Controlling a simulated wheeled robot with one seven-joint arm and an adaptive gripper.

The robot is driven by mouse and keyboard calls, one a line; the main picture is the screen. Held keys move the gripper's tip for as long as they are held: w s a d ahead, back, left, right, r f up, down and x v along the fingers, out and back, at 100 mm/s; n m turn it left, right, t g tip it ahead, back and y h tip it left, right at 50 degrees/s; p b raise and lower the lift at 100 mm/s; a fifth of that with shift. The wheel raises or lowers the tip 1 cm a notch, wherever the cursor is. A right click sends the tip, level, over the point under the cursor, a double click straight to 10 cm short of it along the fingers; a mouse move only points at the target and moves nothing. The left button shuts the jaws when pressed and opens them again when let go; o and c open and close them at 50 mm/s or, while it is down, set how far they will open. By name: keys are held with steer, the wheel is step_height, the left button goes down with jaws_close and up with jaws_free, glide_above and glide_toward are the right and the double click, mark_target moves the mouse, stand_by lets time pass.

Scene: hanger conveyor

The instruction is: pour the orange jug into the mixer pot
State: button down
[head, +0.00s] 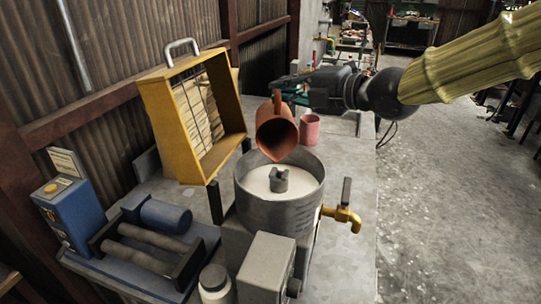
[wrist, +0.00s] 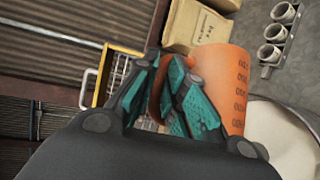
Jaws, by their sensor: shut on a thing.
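The orange jug (head: 277,133) is tilted in the air, its dark open mouth and spout facing toward the head camera and down. It hangs just above the far rim of the mixer pot (head: 305,213), a grey round pot with white content and a grey hub in its middle. My gripper (head: 284,82) is shut on the jug's handle from behind and to the right. In the wrist view, the teal finger pads of my gripper (wrist: 165,92) close around the handle, and the jug (wrist: 222,78) shows printed marks. No stream from the spout is visible.
A pink cup (head: 309,129) stands behind the pot. A yellow guard (head: 165,110) with a wire grid is raised at the left. A brass tap (head: 343,217) sticks out at the pot's right. A blue box (head: 70,212), rollers and a small jar (head: 215,283) stand at the front left.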

steer(key=shift+w+a+r+m+g+h+p, duration=0.15)
steer(key=shift+w+r+m+g+p, duration=0.3)
steer(key=shift+p, duration=1.55)
steer(key=shift+w+d+r+m+g+h+p, duration=0.15)
steer(key=shift+w+p, duration=0.5)
steer(key=shift+p, duration=1.4)
steer(key=shift+w+a+r+m+g+h+p, duration=0.15)
steer(key=shift+w+m+g+p, duration=0.3)
steer(key=shift+p, duration=1.55)
steer(key=shift+w+f, duration=0.1)
steer(key=shift+w, duration=0.05)
steer(key=shift+f, duration=0.15)
steer(key=shift+w+r+p, duration=0.15)
steer(key=shift+r+p, duration=0.05)
steer(key=shift+p, duration=1)
steer(key=g+p, duration=0.1)
steer(key=p, duration=0.2)
steer(key=shift+w+h+p, duration=0.25)
steer(key=shift+w+p, duration=0.05)
steer(key=shift+p, duration=0.05)
steer(key=shift+w+a+f+m+p, duration=0.15)
steer(key=shift+f+m+p, duration=0.1)
steer(key=shift+p, duration=0.25)
steer(key=shift+g, duration=0.25)
steer(key=shift+w+p, duration=0.35)
steer(key=shift+p, duration=0.35)
